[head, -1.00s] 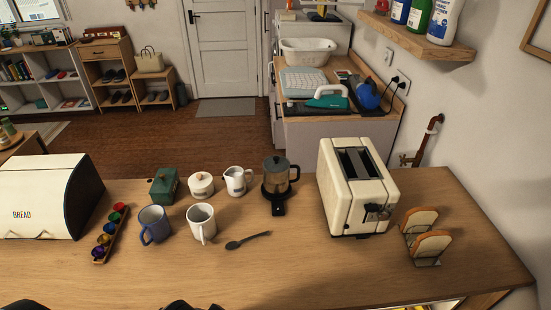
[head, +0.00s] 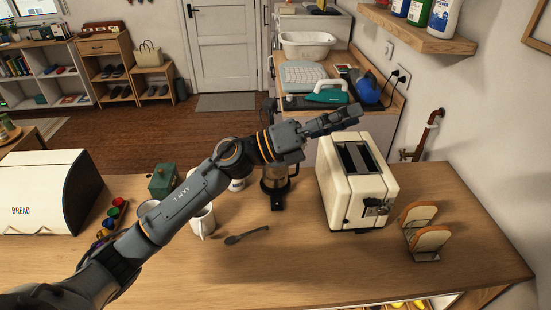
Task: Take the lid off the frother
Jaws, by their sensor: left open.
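The frother (head: 274,182) stands upright on its dark base on the wooden counter, left of the toaster. My left arm crosses in front of it and hides its top, so the lid cannot be seen. My left gripper (head: 345,117) is open and empty, in the air above and to the right of the frother, by the toaster's far top edge in the picture. It looks apart from the frother. My right gripper is not in view.
A cream toaster (head: 357,188) stands close right of the frother. A white mug (head: 202,222), a dark spoon (head: 246,236) and a green box (head: 162,182) lie to the left. A bread rack (head: 428,240) stands at right. The front counter is clear.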

